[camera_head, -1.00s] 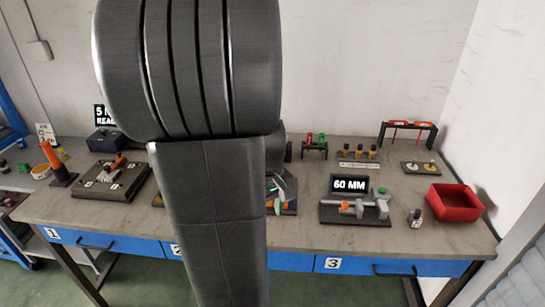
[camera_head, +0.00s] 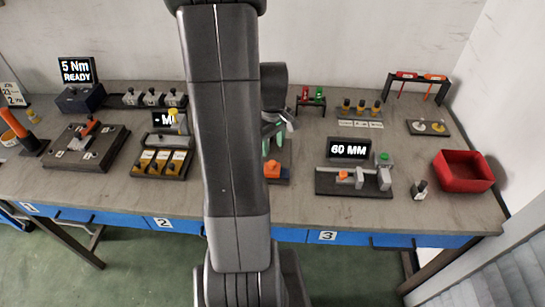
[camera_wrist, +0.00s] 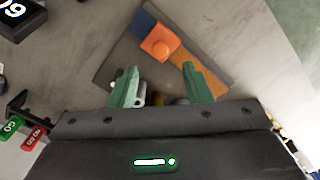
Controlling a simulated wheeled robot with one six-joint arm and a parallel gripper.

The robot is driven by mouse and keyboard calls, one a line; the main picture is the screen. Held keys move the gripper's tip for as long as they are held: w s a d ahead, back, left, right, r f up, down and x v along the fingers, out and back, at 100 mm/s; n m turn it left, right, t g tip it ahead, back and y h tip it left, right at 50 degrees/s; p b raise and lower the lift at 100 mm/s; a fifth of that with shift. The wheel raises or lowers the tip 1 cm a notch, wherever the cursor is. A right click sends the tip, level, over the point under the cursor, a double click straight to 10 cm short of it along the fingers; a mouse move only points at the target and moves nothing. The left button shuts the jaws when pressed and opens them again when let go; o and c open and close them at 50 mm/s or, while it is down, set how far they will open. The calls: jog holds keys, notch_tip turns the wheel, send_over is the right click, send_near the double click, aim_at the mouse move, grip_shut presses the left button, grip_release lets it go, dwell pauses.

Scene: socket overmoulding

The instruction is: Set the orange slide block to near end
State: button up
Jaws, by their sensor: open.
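The orange slide block (camera_wrist: 160,43) has a raised knob and sits on a dark base plate (camera_wrist: 117,62) in the wrist view. A strip under it shows blue (camera_wrist: 142,20) on one side and orange (camera_wrist: 207,76) on the other; the block is nearer the blue part. In the head view the orange block (camera_head: 272,170) shows just right of my arm, which hides part of its fixture. My gripper (camera_wrist: 160,70) has green fingers, open and empty, apart from the block in the picture. In the head view my gripper (camera_head: 272,143) is just behind the block.
A 60 MM display (camera_head: 349,149) with a grey gauge fixture stands to the right, with a red bin (camera_head: 464,171) beyond. A small rack with red and green pieces (camera_head: 311,99) stands behind. Left are a fixture with yellow pieces (camera_head: 161,162) and a dark board (camera_head: 75,158).

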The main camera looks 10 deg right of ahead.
aim_at(273, 162)
notch_tip(273, 162, down, 7)
jog(key=shift+r, duration=0.2)
dwell(0.3)
grip_shut()
